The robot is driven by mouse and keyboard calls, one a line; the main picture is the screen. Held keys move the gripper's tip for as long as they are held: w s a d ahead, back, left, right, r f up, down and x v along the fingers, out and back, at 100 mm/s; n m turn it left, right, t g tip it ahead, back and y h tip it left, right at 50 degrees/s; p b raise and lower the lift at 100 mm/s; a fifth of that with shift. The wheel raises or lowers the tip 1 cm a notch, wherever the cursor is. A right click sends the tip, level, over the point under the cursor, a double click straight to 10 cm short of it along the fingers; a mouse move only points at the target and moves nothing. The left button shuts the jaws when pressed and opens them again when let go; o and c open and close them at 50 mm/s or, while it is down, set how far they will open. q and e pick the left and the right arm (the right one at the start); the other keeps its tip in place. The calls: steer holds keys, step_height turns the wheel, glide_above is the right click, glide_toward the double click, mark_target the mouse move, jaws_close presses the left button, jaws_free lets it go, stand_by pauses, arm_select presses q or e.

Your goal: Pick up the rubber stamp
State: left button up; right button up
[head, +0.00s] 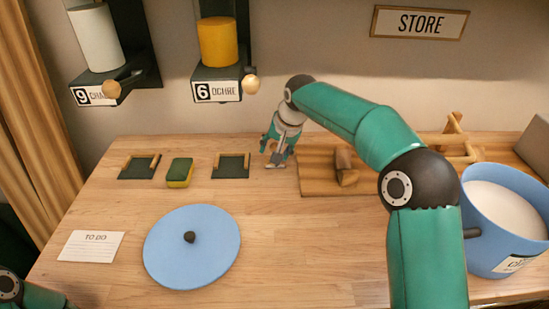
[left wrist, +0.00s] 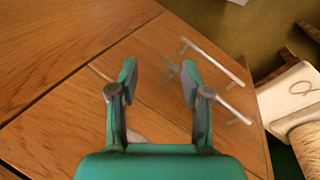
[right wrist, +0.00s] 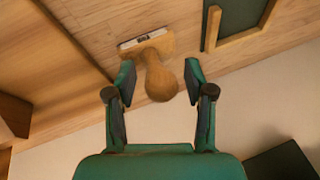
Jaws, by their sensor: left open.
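The rubber stamp has a rounded wooden handle (right wrist: 160,78) and a wooden base with a pale label edge. In the right wrist view it is at the upper middle, on the wooden table. My right gripper (right wrist: 158,72) is open, with one finger on each side of the handle and a gap showing at both sides. In the head view this gripper (head: 278,152) is low over the back of the table and mostly hides the stamp. My left gripper (left wrist: 150,75) is open and empty in the left wrist view; in the head view only part of that arm shows, at the lower left corner.
Left of the right gripper are two dark trays (head: 231,178) (head: 139,178) with a sponge (head: 179,173) between them. A wooden board (head: 318,182) lies to its right. A blue lid (head: 190,262), a note card (head: 91,246) and a blue bucket (head: 500,235) stand nearer.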

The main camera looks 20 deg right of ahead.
mark_target(275, 143)
jaws_close()
steer(key=shift+a+r, duration=0.1)
steer(key=shift+r, duration=0.4)
step_height(275, 143, up, 9)
steer(key=shift+p, duration=1.25)
steer(key=shift+c, duration=2)
jaws_free()
steer(key=c, duration=0.3)
